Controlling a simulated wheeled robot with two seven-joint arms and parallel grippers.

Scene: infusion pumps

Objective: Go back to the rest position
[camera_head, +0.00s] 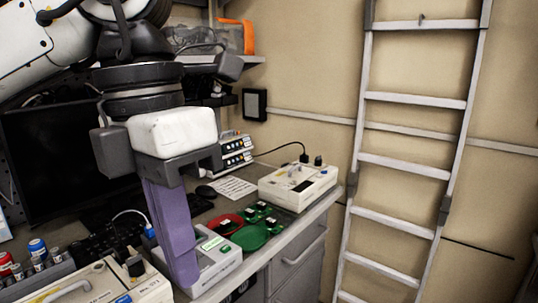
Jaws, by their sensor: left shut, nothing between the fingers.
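My left gripper (184,279) comes in from the upper left and points down. Its long purple fingers are shut with nothing between them. The fingertips hang in front of a white-grey device with a small green display (213,244), hiding part of it; I cannot tell whether they touch it. A white infusion pump (298,184) stands at the right end of the bench. Another pale pump with a handle (98,284) is at the bottom left, cut by the frame edge. My right gripper is not in view.
A red dish (226,222) and a green dish (249,237) lie on the bench with several green circuit boards. A dark monitor (62,160) stands behind my arm. Small bottles (38,250) are at the left. A ladder (411,165) leans on the right wall.

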